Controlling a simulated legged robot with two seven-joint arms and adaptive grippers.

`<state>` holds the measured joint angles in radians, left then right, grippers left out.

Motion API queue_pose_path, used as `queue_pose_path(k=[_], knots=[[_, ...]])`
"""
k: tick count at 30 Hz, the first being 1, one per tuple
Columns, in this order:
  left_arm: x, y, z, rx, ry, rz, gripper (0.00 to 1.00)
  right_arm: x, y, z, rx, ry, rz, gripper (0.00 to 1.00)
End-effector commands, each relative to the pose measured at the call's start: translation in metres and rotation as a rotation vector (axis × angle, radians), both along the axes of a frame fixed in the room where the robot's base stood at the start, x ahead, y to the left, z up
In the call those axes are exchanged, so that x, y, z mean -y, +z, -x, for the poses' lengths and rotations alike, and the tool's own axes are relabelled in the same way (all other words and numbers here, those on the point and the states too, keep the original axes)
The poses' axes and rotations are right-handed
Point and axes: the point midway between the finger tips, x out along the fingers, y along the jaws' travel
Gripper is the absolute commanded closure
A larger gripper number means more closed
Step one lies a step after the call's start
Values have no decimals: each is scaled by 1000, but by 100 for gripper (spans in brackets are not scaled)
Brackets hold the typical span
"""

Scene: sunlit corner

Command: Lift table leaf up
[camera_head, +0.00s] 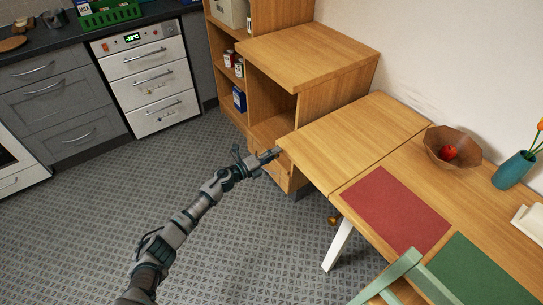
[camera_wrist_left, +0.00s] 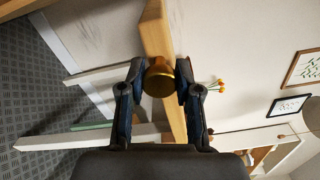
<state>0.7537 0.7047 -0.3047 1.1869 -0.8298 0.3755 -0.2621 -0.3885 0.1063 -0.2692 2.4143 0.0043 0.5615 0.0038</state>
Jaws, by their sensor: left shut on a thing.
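The wooden table leaf (camera_head: 345,135) lies about level with the main table top (camera_head: 465,205), with a thin seam between them. My left gripper (camera_head: 270,156) is at the leaf's near-left corner. In the left wrist view, my left gripper (camera_wrist_left: 157,80) has its two dark fingers on either side of a round brass knob (camera_wrist_left: 159,76) and is shut on it. The knob sits at the edge of the leaf, whose wooden edge (camera_wrist_left: 157,30) shows beyond it. My right gripper is in neither view.
A wooden shelf unit (camera_head: 310,55) stands right behind the leaf. The table carries a red mat (camera_head: 395,208), a green mat (camera_head: 480,275), a bowl (camera_head: 438,155) and a teal vase (camera_head: 512,170). A green chair (camera_head: 400,272) stands in front. Floor at left is clear.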

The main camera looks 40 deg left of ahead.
Motion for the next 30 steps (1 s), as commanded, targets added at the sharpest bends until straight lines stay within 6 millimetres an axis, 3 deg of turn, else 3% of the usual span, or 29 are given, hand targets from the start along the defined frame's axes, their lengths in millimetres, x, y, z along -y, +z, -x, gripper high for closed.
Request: queue_pose_path(k=[9, 10, 12, 23, 30], knots=[[7, 0, 0, 2, -15, -2, 100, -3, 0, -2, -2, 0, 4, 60], [7, 0, 0, 2, -15, -2, 60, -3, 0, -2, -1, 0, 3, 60], [6, 0, 0, 1, -14, -3, 42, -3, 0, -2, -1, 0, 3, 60], [-1, -2, 4, 0, -6, 1, 41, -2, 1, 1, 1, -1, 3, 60], [-14, -4, 42, -3, -7, -2, 41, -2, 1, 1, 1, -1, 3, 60]])
